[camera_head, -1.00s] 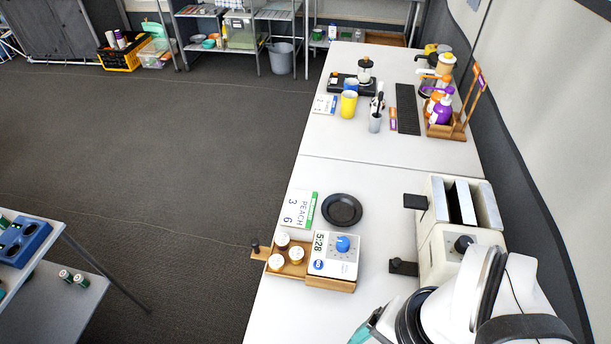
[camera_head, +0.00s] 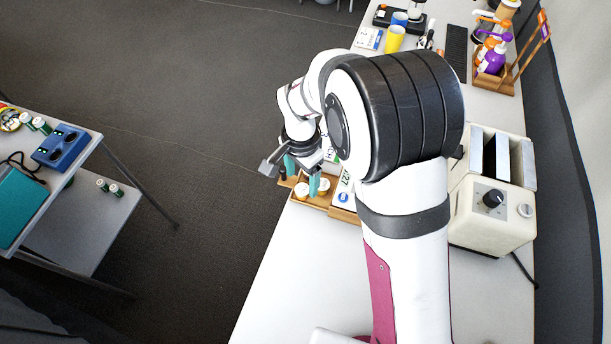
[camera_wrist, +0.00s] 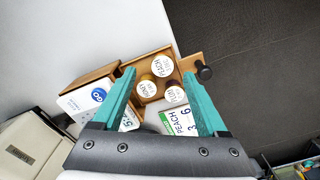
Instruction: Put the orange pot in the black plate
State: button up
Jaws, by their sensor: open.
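Three small pots with white lids stand in a wooden tray (camera_wrist: 145,103). The lids read PEACH (camera_wrist: 161,66), HONEY (camera_wrist: 147,88) and PLUM (camera_wrist: 175,93). Their sides barely show from above, so which is the orange pot is not certain from colour; the honey pot's side looks amber. My gripper (camera_wrist: 158,75) is open and empty, its teal fingers above and around the group of pots. In the head view my gripper (camera_head: 302,174) hangs over the tray.
A dark knob (camera_wrist: 204,73) rises from the tray's handle. A cream toaster (camera_head: 492,200) stands right of my arm. The table's front area is clear.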

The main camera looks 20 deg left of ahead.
aim_at(303, 189)
jog(key=f, duration=0.5)
jog(key=shift+w+a+f, duration=0.1)
jog(key=shift+w+f, duration=0.25)
grip_shut()
